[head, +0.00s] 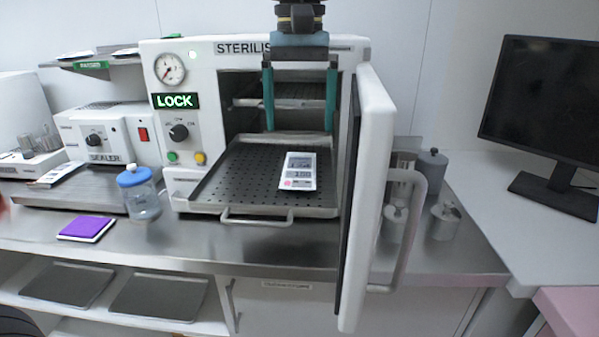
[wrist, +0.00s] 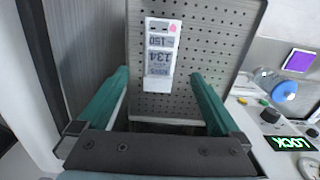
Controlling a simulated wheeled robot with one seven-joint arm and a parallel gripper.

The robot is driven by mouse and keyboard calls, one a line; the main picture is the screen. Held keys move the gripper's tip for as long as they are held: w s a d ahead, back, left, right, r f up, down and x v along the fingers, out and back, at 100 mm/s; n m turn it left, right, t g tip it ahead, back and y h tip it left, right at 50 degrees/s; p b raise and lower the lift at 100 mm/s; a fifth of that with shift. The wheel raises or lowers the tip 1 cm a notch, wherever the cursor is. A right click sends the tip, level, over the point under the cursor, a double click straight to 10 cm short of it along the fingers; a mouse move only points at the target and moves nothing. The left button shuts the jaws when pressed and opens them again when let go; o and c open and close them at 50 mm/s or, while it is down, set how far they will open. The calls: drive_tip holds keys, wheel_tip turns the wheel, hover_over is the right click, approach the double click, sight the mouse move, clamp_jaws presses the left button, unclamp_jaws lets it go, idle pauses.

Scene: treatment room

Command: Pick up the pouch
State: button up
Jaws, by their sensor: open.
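The pouch (head: 299,171), a white flat packet with grey printed blocks and a pink mark, lies on a perforated dark tray (head: 235,170) pulled out of the steriliser. In the wrist view the pouch (wrist: 161,55) lies ahead of the fingertips, left of the middle of the gap, on the tray (wrist: 220,60). My gripper (head: 299,128) has teal fingers and hangs open and empty in front of the steriliser opening, above the back part of the tray. In the wrist view the two fingers of my gripper (wrist: 160,75) stand wide apart, with nothing between them touching either finger.
The steriliser door (head: 367,200) stands open at the right of the tray, its handle facing outward. A blue-lidded jar (head: 143,200) and a purple pad (head: 86,228) are on the counter at left. Metal canisters (head: 440,215) stand behind the door. A monitor (head: 545,105) is far right.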

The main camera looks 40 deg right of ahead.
sight(300, 164)
drive_tip(key=f+p, duration=0.1)
drive_tip(key=f, duration=0.3)
drive_tip(key=f+p, duration=0.1)
drive_tip(key=f, duration=0.3)
drive_tip(key=shift+w+d, duration=0.15)
drive_tip(key=shift+w, duration=0.05)
drive_tip(key=c, duration=1.3)
